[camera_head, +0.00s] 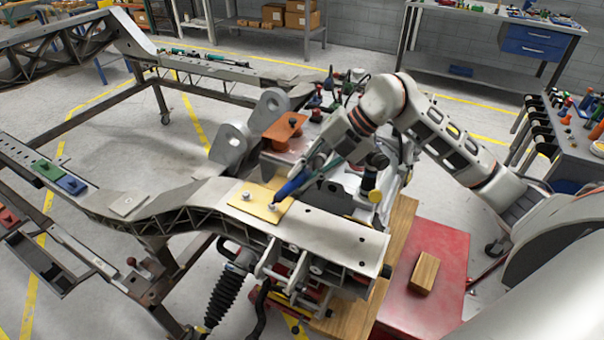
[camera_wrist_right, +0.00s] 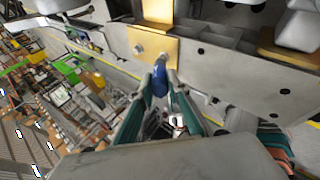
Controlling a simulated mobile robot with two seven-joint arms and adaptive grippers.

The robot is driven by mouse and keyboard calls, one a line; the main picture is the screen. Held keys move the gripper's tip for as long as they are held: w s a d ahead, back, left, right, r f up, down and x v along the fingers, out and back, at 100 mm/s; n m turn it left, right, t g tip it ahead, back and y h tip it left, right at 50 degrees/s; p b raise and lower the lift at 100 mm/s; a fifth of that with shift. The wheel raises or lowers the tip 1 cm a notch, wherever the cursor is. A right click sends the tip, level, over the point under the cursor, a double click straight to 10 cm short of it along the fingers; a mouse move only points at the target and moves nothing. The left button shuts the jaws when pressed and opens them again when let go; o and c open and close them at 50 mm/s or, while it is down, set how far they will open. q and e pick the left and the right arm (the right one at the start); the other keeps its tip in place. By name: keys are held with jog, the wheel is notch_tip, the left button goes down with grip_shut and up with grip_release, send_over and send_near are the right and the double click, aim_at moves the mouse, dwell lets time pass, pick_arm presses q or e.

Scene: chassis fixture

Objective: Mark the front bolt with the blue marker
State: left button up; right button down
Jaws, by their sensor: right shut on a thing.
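The blue marker (camera_head: 289,187) is held tilted in my right gripper (camera_head: 312,172), which is shut on it above the chassis rail. In the right wrist view the marker (camera_wrist_right: 159,79) sticks out between the gripper's green-lined fingers (camera_wrist_right: 157,98). A yellow plate (camera_head: 255,202) on the rail carries two bolts. The marker's tip is at the right bolt (camera_head: 273,207); whether they touch I cannot tell. The left bolt (camera_head: 246,196) stands clear; it also shows in the right wrist view (camera_wrist_right: 138,49). My left gripper is out of view.
An orange block (camera_head: 284,131) and grey brackets stand behind the plate. A wooden block (camera_head: 424,273) lies on a red surface (camera_head: 428,305) at the right. A green block (camera_head: 47,170) and a blue block (camera_head: 71,185) sit on the left rail.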

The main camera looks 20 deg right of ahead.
jog(key=shift+s+d, duration=0.15)
jog(key=shift+s, duration=0.05)
jog(key=shift+w+a+f, duration=0.1)
jog(key=shift+w+a, duration=0.25)
jog(key=shift+w, duration=0.05)
dwell(0.7)
jog(key=shift+r+p, duration=1.15)
jog(key=shift+r, duration=1.9)
